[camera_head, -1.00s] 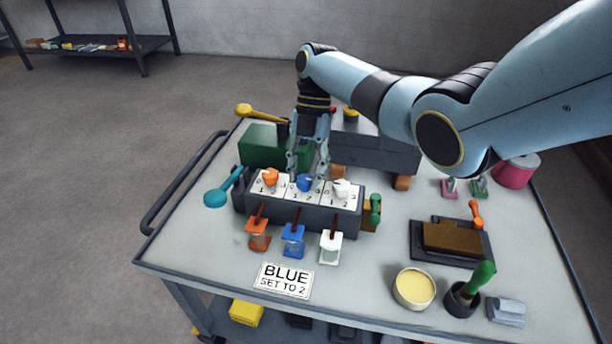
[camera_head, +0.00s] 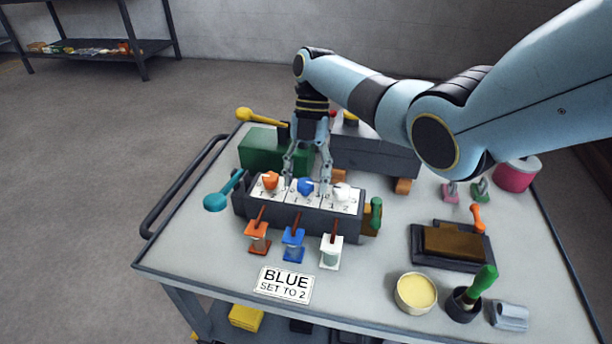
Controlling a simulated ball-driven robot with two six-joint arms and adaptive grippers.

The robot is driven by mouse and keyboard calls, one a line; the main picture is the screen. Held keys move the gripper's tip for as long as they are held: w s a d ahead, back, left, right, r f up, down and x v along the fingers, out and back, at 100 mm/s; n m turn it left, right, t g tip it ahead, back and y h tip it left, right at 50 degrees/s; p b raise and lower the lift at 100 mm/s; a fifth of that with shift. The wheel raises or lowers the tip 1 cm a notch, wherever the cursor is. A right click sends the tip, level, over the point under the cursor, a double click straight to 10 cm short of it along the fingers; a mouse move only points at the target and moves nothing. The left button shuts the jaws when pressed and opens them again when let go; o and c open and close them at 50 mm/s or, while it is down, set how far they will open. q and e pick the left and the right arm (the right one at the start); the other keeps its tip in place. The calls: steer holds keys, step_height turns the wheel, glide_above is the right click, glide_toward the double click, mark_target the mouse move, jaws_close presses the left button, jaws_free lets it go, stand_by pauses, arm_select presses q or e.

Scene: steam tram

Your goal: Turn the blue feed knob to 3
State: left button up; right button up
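The blue feed knob (camera_head: 305,186) sits on the middle dial plate of the dark feeder box (camera_head: 300,214), between an orange and a white knob. Its pointer setting is too small to read. My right gripper (camera_head: 307,179) is over the box, pointing down. Its fingers are spread, one on each side of the blue knob, apart from it as far as I can tell. A white card (camera_head: 284,285) at the front reads "BLUE SET TO 2". My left gripper is not in view.
The orange knob (camera_head: 270,181) and white knob (camera_head: 341,192) are close to my fingers. Levers stand in front. A teal-handled lever (camera_head: 216,201) is at left. A yellow pot (camera_head: 415,293) and a brown block (camera_head: 453,243) are at right.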

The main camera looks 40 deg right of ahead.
steer(key=shift+r, duration=0.1)
steer(key=v, duration=0.7)
stand_by(0.5)
